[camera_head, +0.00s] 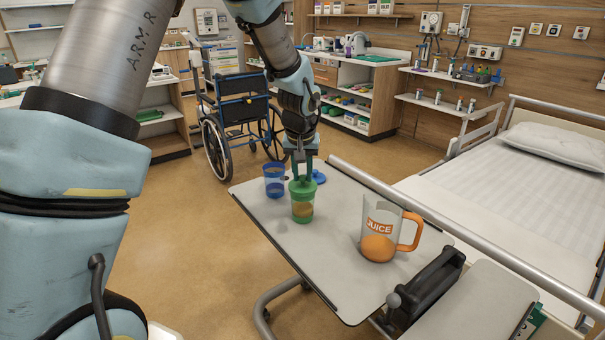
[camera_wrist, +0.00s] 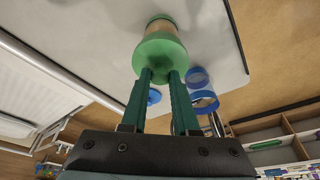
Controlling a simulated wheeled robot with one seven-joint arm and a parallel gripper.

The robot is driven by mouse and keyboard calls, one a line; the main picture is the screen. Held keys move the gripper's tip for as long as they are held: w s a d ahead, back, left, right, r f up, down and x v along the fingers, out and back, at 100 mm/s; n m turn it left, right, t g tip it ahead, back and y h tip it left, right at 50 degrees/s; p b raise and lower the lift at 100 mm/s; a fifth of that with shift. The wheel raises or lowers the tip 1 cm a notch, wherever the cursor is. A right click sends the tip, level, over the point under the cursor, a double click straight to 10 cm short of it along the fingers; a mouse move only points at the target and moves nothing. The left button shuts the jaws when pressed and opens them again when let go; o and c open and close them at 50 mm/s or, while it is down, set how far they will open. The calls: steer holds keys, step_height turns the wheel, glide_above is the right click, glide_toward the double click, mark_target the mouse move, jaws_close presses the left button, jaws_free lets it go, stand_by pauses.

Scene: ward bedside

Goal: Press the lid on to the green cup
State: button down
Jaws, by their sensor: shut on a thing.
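The green cup (camera_head: 302,210) stands upright on the grey overbed table, with an amber content low inside it. A green lid (camera_head: 302,187) is at the top of the cup, lined up with its rim; I cannot tell whether it is fully seated. My gripper (camera_head: 302,176) points down from above, its green fingers shut on the lid's middle. In the wrist view, the fingertips (camera_wrist: 160,74) meet at the lid (camera_wrist: 160,52), and the cup (camera_wrist: 159,26) shows beyond it. The lid hides the cup's rim.
A blue cup (camera_head: 274,181) stands just left of the green cup. A blue lid (camera_head: 319,177) lies behind it on the table (camera_head: 335,225). A juice jug (camera_head: 379,245) with an orange handle stands to the right. A bed (camera_head: 530,190) and a wheelchair (camera_head: 238,112) are beyond.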

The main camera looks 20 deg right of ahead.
stand_by(0.3)
steer(key=c, duration=0.6)
jaws_free()
steer(key=shift+o, duration=0.4)
steer(key=o, duration=0.4)
steer(key=shift+r+p, duration=2.35)
steer(key=shift+r, duration=1.2)
steer(key=shift+c, duration=0.3)
